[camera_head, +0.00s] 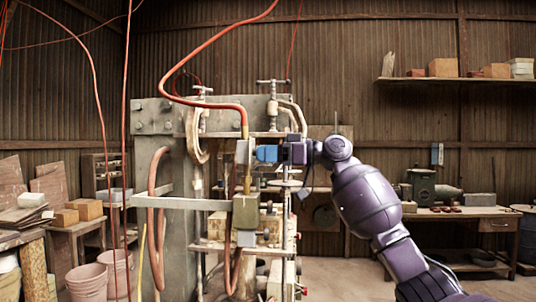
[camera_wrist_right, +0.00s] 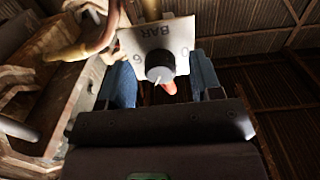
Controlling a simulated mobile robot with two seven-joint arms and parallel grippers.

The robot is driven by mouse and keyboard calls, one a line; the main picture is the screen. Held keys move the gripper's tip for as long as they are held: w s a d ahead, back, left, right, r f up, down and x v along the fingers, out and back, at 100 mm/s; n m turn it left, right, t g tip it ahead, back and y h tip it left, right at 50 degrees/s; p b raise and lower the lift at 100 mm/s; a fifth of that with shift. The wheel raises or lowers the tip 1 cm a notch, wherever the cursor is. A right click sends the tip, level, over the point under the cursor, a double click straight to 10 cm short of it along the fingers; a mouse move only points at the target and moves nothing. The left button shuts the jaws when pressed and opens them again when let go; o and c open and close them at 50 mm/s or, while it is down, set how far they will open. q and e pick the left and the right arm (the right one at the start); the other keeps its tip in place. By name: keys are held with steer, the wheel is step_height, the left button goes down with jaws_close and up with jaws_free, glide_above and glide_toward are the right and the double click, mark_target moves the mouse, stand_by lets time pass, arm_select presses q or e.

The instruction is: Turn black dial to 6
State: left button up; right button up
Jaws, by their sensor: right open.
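The black dial (camera_wrist_right: 160,66) sits on a pale plate (camera_wrist_right: 157,35) marked "BAR" in the right wrist view. A light pointer mark shows at the dial's lower edge, and small figures stand at both sides of the plate; I cannot read them surely. My right gripper (camera_wrist_right: 161,80) is open, with one blue finger on each side of the dial; contact is not visible. In the head view, my right gripper (camera_head: 266,153) reaches in from the right to the small gauge box (camera_head: 242,152) on the press; the dial itself is hidden there. My left gripper is not in view.
The press (camera_head: 178,225) has a grey frame, clamps and red hoses (camera_head: 215,101) near my gripper. A workbench (camera_head: 465,212) and a shelf (camera_head: 455,80) stand at the right. Buckets (camera_head: 87,282) and wooden blocks (camera_head: 88,209) are at the left.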

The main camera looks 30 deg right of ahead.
steer(key=c, duration=0.9)
arm_select(q)
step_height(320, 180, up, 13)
steer(key=p, duration=1.3)
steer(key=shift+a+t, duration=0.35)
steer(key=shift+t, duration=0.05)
arm_select(e)
steer(key=m, duration=1.1)
steer(key=shift+m, duration=0.4)
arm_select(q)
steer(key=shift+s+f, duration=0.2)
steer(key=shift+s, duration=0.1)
